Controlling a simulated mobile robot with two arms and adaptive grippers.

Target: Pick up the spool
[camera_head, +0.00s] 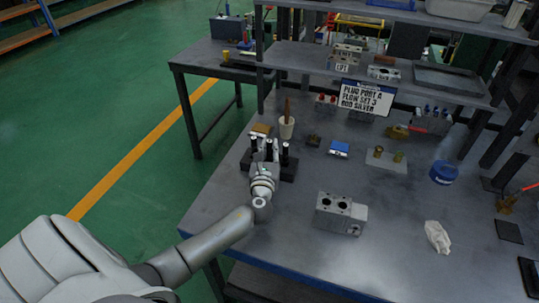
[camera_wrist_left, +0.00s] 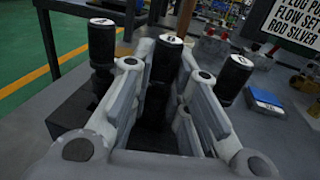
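Three black upright spools with white marked tops stand in a black rack (camera_head: 289,172) on the grey workbench: a left spool (camera_wrist_left: 102,42), a middle spool (camera_wrist_left: 167,60) and a right spool (camera_wrist_left: 234,78). My left gripper (camera_head: 265,162) is at the near side of the rack. In the left wrist view its two fingers are spread, with the middle spool between their tips; whether they touch it I cannot tell. A grey valve block (camera_head: 341,214) with two dark holes on top lies to the right. My right gripper is not in view.
A white cup (camera_head: 287,127) stands just behind the rack. A blue-topped block (camera_head: 339,149), a blue round tub (camera_head: 444,172) and a crumpled white cloth (camera_head: 437,237) lie to the right. A sign (camera_head: 367,97) hangs from the shelf (camera_head: 300,58). The bench's front left is clear.

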